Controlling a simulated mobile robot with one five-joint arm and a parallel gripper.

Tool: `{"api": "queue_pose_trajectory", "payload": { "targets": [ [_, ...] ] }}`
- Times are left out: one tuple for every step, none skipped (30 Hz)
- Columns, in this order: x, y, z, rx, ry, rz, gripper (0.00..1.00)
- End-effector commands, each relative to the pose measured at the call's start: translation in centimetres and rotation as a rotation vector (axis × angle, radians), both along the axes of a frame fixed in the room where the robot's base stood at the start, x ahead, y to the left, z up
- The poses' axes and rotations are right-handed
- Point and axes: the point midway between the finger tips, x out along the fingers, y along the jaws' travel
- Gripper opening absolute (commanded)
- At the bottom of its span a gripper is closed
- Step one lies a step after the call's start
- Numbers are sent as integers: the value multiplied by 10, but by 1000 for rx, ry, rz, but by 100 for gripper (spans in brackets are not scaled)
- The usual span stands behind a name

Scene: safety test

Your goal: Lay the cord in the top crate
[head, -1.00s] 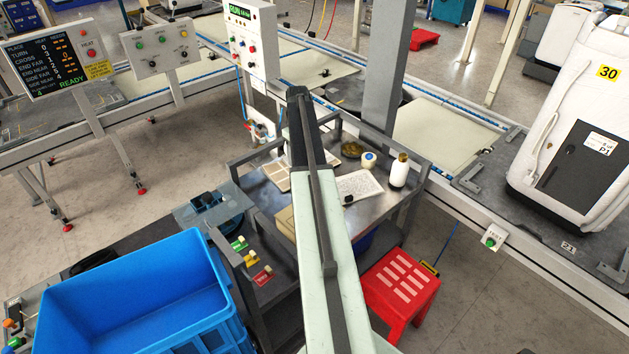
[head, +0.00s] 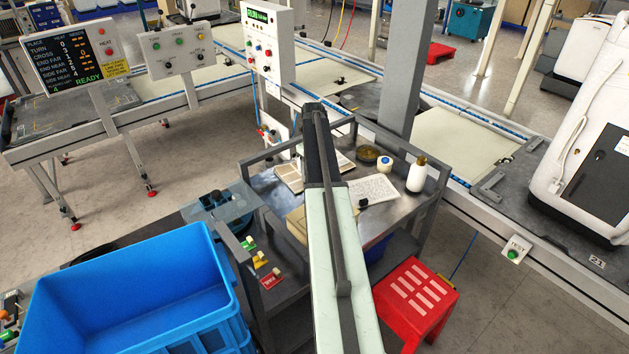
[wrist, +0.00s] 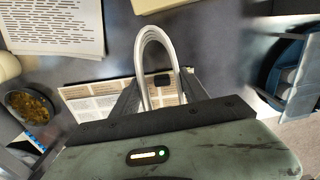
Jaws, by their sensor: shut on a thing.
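The cord is a pale grey-white loop (wrist: 141,60) in the wrist view, held up between the fingers of my gripper (wrist: 160,82). My gripper is shut on it, and the loop stands out past the fingertips. The top crate (head: 201,232) is the blue, open one at the lower left of the head view, on a stack of blue crates. What I can see of its inside is empty. In the head view my arm hides the gripper and the cord. In the wrist view a grey metal surface with printed sheets lies beyond the cord.
A metal cart (head: 400,205) holds papers, a white bottle (head: 416,176), a tape roll (head: 384,163) and a brown dish (head: 368,153). A red stool (head: 418,300) stands right of my arm. Posts and a conveyor (head: 455,140) lie behind the cart.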

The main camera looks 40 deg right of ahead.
Motion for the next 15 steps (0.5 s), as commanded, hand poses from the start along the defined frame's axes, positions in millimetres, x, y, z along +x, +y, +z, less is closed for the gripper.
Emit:
{"api": "queue_pose_trajectory", "payload": {
  "targets": [
    [0, 0, -18, 0, 0, 0, 0],
    [0, 0, -24, 0, 0, 0, 0],
    [0, 0, -29, 0, 0, 0, 0],
    [0, 0, -31, 0, 0, 0, 0],
    [0, 0, -30, 0, 0, 0, 0],
    [0, 0, -28, 0, 0, 1, 0],
    [0, 0, -27, 0, 0, 1, 0],
    [0, 0, -26, 0, 0, 1, 0],
    [0, 0, -26, 0, 0, 1, 0],
    [0, 0, -25, 0, 0, 1, 0],
    [0, 0, -26, 0, 0, 1, 0],
    [0, 1, -27, 0, 0, 1, 0],
    [0, 1, -28, 0, 0, 1, 0],
    [0, 1, -29, 0, 0, 1, 0],
    [1, 1, -31, 0, 0, 1, 0]
  ]
}}
